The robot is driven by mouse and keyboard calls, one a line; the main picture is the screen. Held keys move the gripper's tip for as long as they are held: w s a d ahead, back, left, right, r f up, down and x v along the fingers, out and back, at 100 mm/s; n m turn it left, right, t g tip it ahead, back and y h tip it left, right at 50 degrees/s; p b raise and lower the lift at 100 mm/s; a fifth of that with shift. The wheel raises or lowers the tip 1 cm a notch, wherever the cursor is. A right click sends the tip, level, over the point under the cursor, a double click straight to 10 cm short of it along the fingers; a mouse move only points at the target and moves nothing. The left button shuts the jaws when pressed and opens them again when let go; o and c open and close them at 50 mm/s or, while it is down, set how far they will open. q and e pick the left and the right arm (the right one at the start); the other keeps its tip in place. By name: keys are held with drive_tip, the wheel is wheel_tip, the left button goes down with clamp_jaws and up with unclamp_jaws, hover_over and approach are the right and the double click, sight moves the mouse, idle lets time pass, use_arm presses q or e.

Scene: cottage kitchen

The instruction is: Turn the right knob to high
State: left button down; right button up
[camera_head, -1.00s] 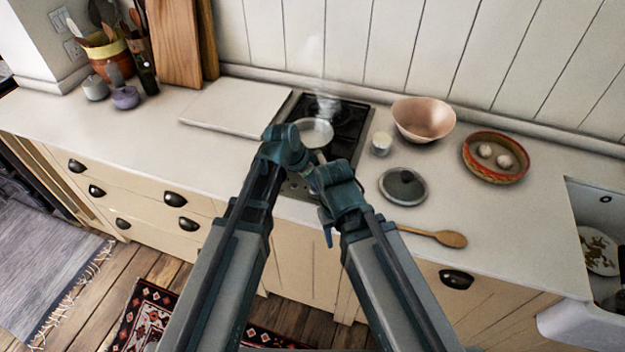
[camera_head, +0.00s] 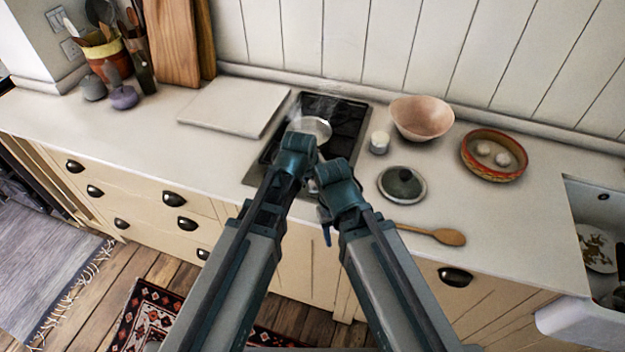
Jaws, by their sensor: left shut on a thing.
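A black gas stove top (camera_head: 341,108) with a silver pan (camera_head: 313,127) on it is set into the counter, and steam rises from the pan. The stove's front panel (camera_head: 252,181) is mostly behind my arms, and I cannot make out the right knob or its setting. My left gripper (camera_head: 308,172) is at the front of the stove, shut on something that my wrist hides. My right gripper (camera_head: 322,190) is close beside it at the stove's front right, its fingers hidden behind its own wrist.
A pale board (camera_head: 233,107) lies left of the stove.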

idle(0.4)
use_arm(q)
drive_tip(key=c, duration=0.5)
unclamp_jaws()
